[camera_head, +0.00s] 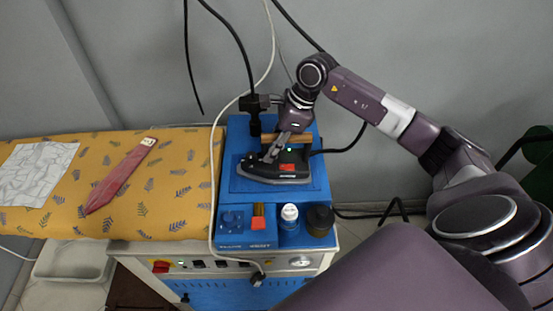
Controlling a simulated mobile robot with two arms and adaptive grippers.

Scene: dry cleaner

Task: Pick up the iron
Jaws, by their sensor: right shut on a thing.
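The iron (285,172) is dark with a red patch, a small green light and a light brown handle. It sits on the blue top of the ironing station (236,185), in the middle of the view. My right gripper (268,157) reaches down from above and is shut on the iron, near its handle. The gripper and wrist hide part of the handle, so the exact contact is hard to see. The iron appears to rest on the blue surface. My left gripper is not in view.
A yellow leaf-patterned ironing board (180,190) extends left, with a red tie-like strip (120,176) and a patterned grey cloth (36,172). A white-capped bottle (289,217) and a dark jar (320,220) stand in front of the iron. Cables hang around the station, close to the grey wall.

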